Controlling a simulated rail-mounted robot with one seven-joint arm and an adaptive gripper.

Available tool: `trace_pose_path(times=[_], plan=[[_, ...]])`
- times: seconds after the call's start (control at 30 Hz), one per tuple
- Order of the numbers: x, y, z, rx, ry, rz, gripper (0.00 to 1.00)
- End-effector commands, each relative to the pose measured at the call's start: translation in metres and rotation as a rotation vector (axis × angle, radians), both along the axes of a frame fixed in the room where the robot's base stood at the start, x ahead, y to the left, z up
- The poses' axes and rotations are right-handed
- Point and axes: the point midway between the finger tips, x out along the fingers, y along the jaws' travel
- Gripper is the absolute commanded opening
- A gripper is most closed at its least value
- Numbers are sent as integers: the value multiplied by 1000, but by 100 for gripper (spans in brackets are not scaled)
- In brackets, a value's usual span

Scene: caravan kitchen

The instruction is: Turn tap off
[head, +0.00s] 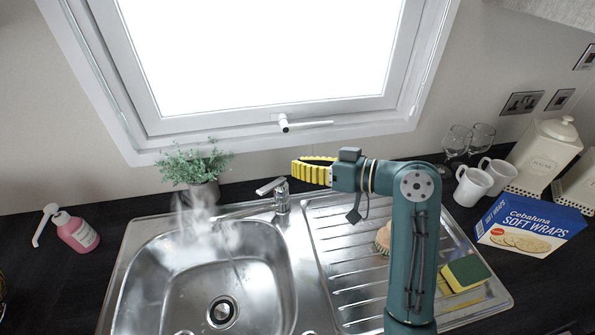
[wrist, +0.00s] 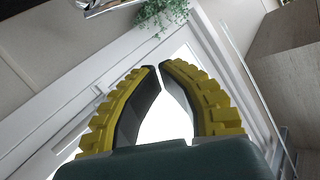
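The chrome tap (head: 282,198) stands at the back rim of the steel sink (head: 135,285). Its lever (head: 268,185) points left and slightly down. White steam hangs over the left of the basin, and a thin streak that looks like running water drops toward the drain. My gripper (head: 295,170), with yellow ribbed fingers, is above and just right of the tap, pointing left, apart from it. In the wrist view the fingertips (wrist: 157,67) nearly meet, with nothing between them. A shiny metal part shows at that view's top edge; I cannot tell whether it is the tap.
A potted plant (head: 195,167) stands behind the sink, left of the tap. The window handle (head: 300,124) is above. A brush (head: 383,238) and sponge (head: 467,270) lie on the drainer. Mugs (head: 472,186), glasses and a wraps box (head: 530,225) are right; a soap bottle (head: 75,231) is left.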

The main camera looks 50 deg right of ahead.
Motion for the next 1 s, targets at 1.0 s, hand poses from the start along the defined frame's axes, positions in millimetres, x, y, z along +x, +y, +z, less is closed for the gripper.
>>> trace_pose_path(times=[1.0], plan=[[61,31,-57,-21,-2,1,0]])
